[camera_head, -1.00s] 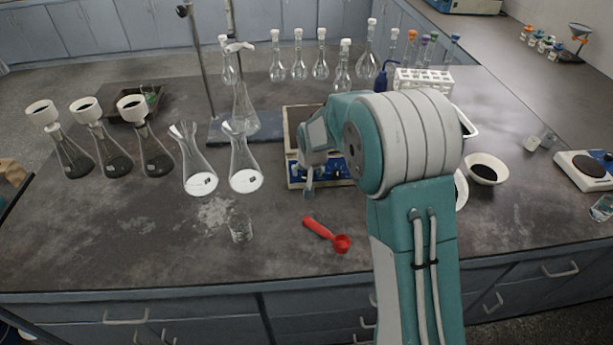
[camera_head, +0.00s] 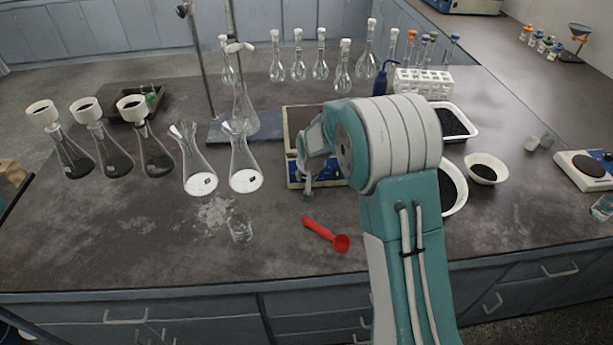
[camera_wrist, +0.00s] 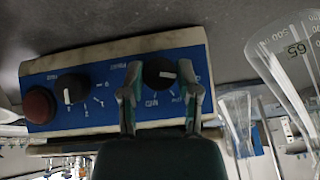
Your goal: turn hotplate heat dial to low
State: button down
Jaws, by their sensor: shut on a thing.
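The hotplate (camera_head: 290,168) stands mid-bench in the head view, partly hidden by my arm. Its blue front panel (camera_wrist: 110,110) fills the left and middle of the wrist view, upside down. The panel bears a red button (camera_wrist: 39,105), a black dial (camera_wrist: 72,88) with its white mark pointing down, and a second black dial (camera_wrist: 159,73) with its white mark pointing right. I cannot clearly read the lettering. My gripper (camera_wrist: 160,84) is shut on the second dial, with one finger at each side. My gripper (camera_head: 307,188) is at the panel in the head view.
A red scoop (camera_head: 326,234) and a small beaker (camera_head: 240,228) lie in front of the hotplate. Two glass flasks (camera_head: 243,160) stand close at its left. A bowl of black powder (camera_head: 484,167) and a white tray (camera_head: 471,135) are at the right.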

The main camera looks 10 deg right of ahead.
jog(key=shift+m+y, duration=0.3)
jog(key=shift+d+f+m+y, duration=0.15)
jog(key=shift+d+m+y, duration=0.05)
jog(key=shift+m+y, duration=1.15)
jog(key=shift+s+d+f+m+t+y, duration=0.1)
jog(key=shift+m+t+y, duration=0.7)
jog(key=shift+m+y, duration=0.65)
jog(key=shift+y, duration=0.3)
jog(key=shift+c, duration=1.7)
grip_release()
